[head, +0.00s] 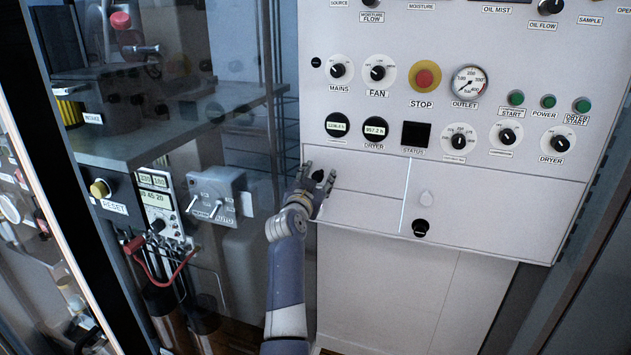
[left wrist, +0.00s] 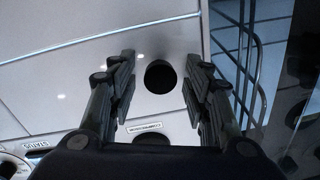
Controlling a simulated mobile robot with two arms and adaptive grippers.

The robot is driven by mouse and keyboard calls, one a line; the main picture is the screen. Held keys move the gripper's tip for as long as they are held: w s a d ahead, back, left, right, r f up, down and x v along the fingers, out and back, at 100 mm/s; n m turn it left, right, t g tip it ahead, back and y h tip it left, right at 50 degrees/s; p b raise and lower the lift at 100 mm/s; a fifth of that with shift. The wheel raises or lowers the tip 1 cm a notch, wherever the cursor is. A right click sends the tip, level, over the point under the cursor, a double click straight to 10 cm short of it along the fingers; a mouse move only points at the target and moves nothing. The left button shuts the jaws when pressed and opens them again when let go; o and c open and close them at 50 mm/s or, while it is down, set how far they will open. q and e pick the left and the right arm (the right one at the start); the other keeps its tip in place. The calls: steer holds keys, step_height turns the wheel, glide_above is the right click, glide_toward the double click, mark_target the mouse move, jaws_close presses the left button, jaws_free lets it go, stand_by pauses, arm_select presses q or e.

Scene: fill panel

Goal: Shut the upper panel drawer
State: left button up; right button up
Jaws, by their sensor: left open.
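The upper panel drawer (head: 372,176) is the pale front at the lower left of the white panel in the head view. It looks close to flush with the panel, but I cannot tell whether a small gap stands. Its black round knob (head: 318,175) is at its left side. My left gripper (head: 320,185) is in front of that knob, fingers open. In the left wrist view the knob (left wrist: 160,77) lies between the two spread fingers, with space on both sides. Contact cannot be told. My right gripper is not in view.
The lower drawer front (head: 360,211) is just below. To the right is a wider front (head: 490,210) with a black knob (head: 420,228). Dials and buttons fill the panel above. A grey switch box (head: 216,197) and a red cable (head: 165,282) are to the left.

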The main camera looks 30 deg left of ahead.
arm_select(q)
steer(key=v, duration=1.1)
steer(key=shift+s+d, duration=0.15)
steer(key=shift+s, duration=0.2)
steer(key=shift+f, duration=0.1)
steer(key=d+f+m+g+h, duration=0.1)
steer(key=d+f+g+h, duration=0.3)
steer(key=f, duration=1.2)
steer(key=d+f+g, duration=0.1)
steer(key=d+f, duration=0.6)
steer(key=f, duration=1)
steer(key=s+d+f+m+g+h, duration=0.1)
steer(key=s+d+f+g, duration=0.15)
steer(key=s+f, duration=0.6)
steer(key=s+d+f+g, duration=0.25)
steer(key=s+f, duration=0.35)
steer(key=f, duration=0.6)
steer(key=s+f+g, duration=0.2)
steer(key=s+f, duration=0.4)
steer(key=s, duration=0.7)
steer(key=s+f+g, duration=0.2)
steer(key=s+f, duration=0.4)
steer(key=s, duration=0.7)
steer(key=s+f+g, duration=0.2)
steer(key=s+f, duration=0.4)
steer(key=s, duration=0.7)
steer(key=shift+s+d+m, duration=0.35)
steer(key=shift+d+m, duration=0.05)
steer(key=shift+d, duration=0.05)
